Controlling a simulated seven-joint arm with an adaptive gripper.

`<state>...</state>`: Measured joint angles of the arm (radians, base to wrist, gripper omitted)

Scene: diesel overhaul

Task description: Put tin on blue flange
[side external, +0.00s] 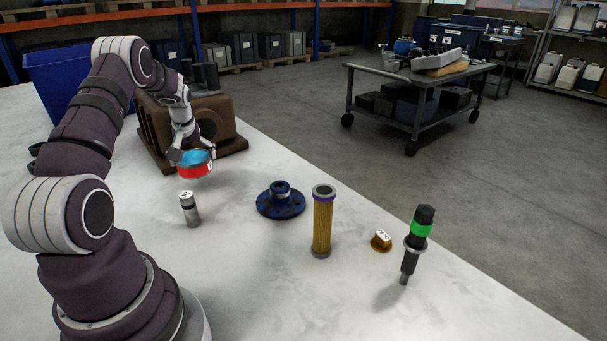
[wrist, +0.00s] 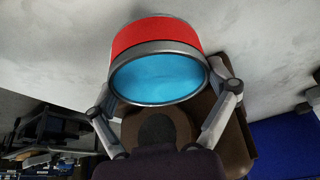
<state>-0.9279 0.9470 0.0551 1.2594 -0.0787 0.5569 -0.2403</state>
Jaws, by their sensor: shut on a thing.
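The tin (side external: 195,163) is a short red can with a blue face and a grey rim. My gripper (side external: 190,155) is shut on it and holds it above the table at the left. In the wrist view the tin (wrist: 157,60) sits between the two fingers of my gripper (wrist: 160,95). The blue flange (side external: 281,201) lies flat on the table, to the right of the tin and apart from it. It has a round base with a raised hub in the middle. I cannot make out the flange in the wrist view.
A small grey cylinder (side external: 190,209) stands below the tin. A brown housing (side external: 190,132) is behind my gripper. Right of the flange are a yellow cylinder (side external: 322,225), a small brass part (side external: 381,240) and a black injector with a green band (side external: 417,243). A blue bin (side external: 62,80) is at the back left.

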